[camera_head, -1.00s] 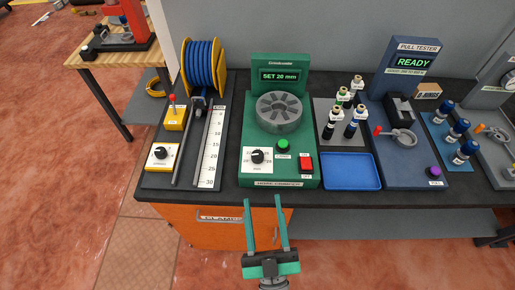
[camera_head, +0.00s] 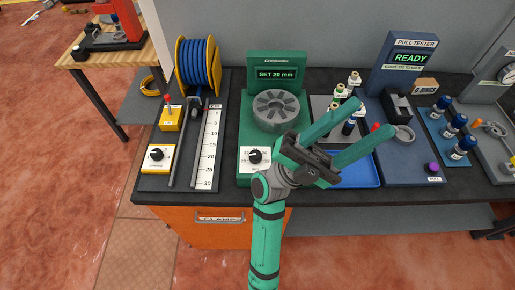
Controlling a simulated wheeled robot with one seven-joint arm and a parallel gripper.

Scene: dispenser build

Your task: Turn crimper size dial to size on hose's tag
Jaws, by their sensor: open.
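The green hose crimper (camera_head: 246,110) stands mid-bench, its screen (camera_head: 277,74) reading "SET 20 mm". Its grey round crimping head (camera_head: 276,109) is empty. The black size dial (camera_head: 255,156) sits on a white scale plate at the crimper's front left; its scale marks are too small to read. My gripper (camera_head: 358,135) is open and empty, raised over the right side of the crimper and the blue tray, to the right of the dial. It hides the crimper's green button and red switch. I cannot make out a tagged hose; a blue hose (camera_head: 199,66) is wound on the yellow reel.
The cutting station with a yellow dial box (camera_head: 157,157) and a ruler (camera_head: 208,145) is at left. Several fittings stand behind my gripper, with the blue tray (camera_head: 365,173) below it. The pull tester (camera_head: 404,66), reading "READY", is at right.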

